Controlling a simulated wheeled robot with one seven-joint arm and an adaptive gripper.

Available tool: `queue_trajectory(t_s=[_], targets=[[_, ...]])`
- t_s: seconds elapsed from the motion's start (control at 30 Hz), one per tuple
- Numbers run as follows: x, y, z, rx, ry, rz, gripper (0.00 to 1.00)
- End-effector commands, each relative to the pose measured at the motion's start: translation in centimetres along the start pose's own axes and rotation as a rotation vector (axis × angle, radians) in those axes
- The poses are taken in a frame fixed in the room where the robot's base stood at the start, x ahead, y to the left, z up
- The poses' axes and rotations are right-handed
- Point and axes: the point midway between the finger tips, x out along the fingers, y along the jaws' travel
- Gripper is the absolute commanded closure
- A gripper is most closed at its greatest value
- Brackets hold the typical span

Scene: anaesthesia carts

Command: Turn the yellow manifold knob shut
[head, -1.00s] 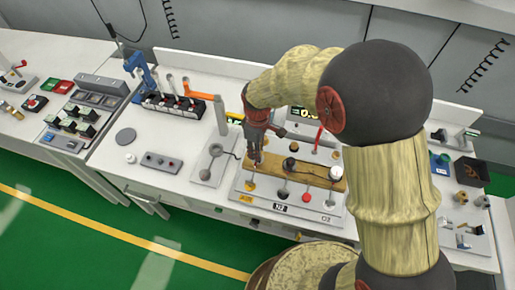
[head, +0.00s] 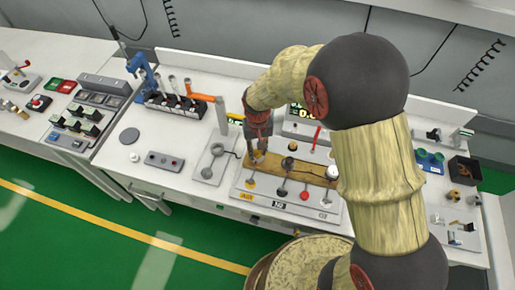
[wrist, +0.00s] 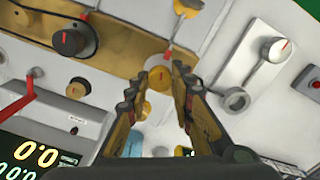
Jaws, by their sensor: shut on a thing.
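The yellow manifold knob (wrist: 159,78) sits between my fingertips in the wrist view, with a short red mark on its face. My gripper (wrist: 160,82) is shut on it, one finger on each side. In the head view my gripper (head: 257,158) points down at the left end of the brass-coloured manifold plate (head: 310,170), and its fingers largely hide the knob. A black knob (head: 288,163) and a white knob (head: 333,172) stand further right on the same plate. The black knob also shows in the wrist view (wrist: 74,41) with a red mark.
Several coloured buttons line the panel front, including a yellow one (head: 250,182) and a red one (head: 304,195). A grey plate with a round knob (head: 217,150) lies to the left. An orange handle (head: 203,97) and a lit display stand behind. My arm covers the right side.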

Motion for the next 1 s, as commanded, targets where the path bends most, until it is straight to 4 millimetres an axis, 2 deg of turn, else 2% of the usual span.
queue_trajectory(t_s=[0.4,1.0], targets=[[-0.03,-0.01,-0.01,0.237,0.0,0.0,1.0],[0.0,-0.02,-0.07,0.291,0.001,-0.001,1.0]])
